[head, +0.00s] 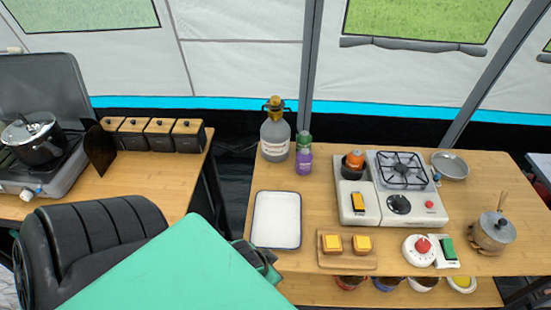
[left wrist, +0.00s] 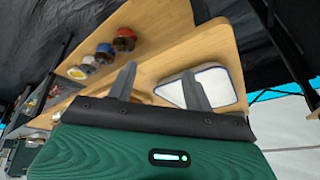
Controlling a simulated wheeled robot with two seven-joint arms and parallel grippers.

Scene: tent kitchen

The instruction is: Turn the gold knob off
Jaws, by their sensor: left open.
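The gold knob (head: 274,102) sits on top of a grey gas bottle (head: 275,137), which stands upright at the back left of the right-hand table. My left gripper (head: 263,259) is low in the head view, near the white tray and well in front of the bottle. My teal arm hides much of it. In the left wrist view, the two grey fingers of my left gripper (left wrist: 159,68) are spread apart with nothing held. The bottle and its knob do not show clearly in that view. My right gripper is not seen.
A white tray (head: 277,193) lies between my left gripper and the bottle. A purple-and-green bottle (head: 304,163) stands close right of the gas bottle. A camping stove (head: 375,213), food board (head: 346,262) and pot (head: 492,236) occupy the table farther right.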

